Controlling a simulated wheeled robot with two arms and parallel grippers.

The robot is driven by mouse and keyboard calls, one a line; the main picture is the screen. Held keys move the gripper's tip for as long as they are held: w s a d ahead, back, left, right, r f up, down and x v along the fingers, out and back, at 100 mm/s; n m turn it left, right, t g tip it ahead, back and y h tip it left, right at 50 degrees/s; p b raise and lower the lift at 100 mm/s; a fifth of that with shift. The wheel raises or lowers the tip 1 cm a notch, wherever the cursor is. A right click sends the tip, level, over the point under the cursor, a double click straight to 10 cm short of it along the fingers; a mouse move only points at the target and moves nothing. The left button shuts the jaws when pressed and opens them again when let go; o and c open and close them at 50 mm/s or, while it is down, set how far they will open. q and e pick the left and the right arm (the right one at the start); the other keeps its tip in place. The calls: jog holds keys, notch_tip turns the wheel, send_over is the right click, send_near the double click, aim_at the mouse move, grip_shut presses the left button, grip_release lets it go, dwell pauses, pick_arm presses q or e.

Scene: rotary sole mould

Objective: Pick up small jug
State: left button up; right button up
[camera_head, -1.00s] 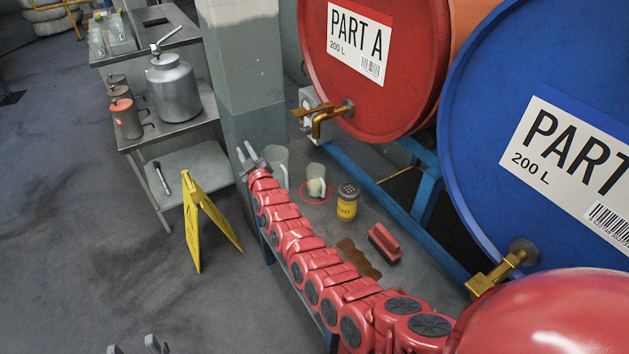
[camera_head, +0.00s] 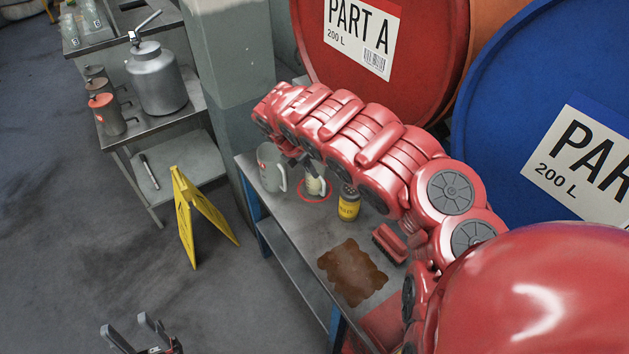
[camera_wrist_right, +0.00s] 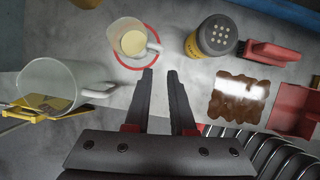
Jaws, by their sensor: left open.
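The small jug (camera_head: 315,186), with cream-coloured liquid, stands upright in a red ring on the grey bench. It also shows in the right wrist view (camera_wrist_right: 131,42). A larger jug (camera_head: 270,168) stands to its left and appears at the left of the wrist view (camera_wrist_right: 62,84). My right gripper (camera_wrist_right: 161,72) is open and empty, its fingers a narrow gap apart, tips close to the small jug's handle side. In the head view my right arm partly covers it, just above the small jug. My left gripper (camera_head: 126,324) is open and empty at the bottom left.
A yellow shaker can (camera_head: 349,207), a red brush (camera_head: 388,243) and a brown spill (camera_head: 352,272) are on the bench right of the small jug. A red drum (camera_head: 400,100) and a blue drum (camera_head: 530,130) stand behind. A yellow floor sign (camera_head: 200,215) stands left of the bench.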

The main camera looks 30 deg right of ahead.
aim_at(324, 192)
jog(key=b+x, duration=0.7)
jog(key=x, duration=0.3)
jog(key=shift+s+a+f+b, duration=0.1)
jog(key=shift+f+b, duration=0.1)
jog(key=shift+b, duration=0.1)
jog(key=shift+d+f+p, duration=0.3)
jog(key=shift+f+p, duration=0.1)
jog(key=shift+f, duration=0.2)
jog(key=shift+p+x, duration=0.35)
jog(key=shift+x, duration=1.5)
grip_shut()
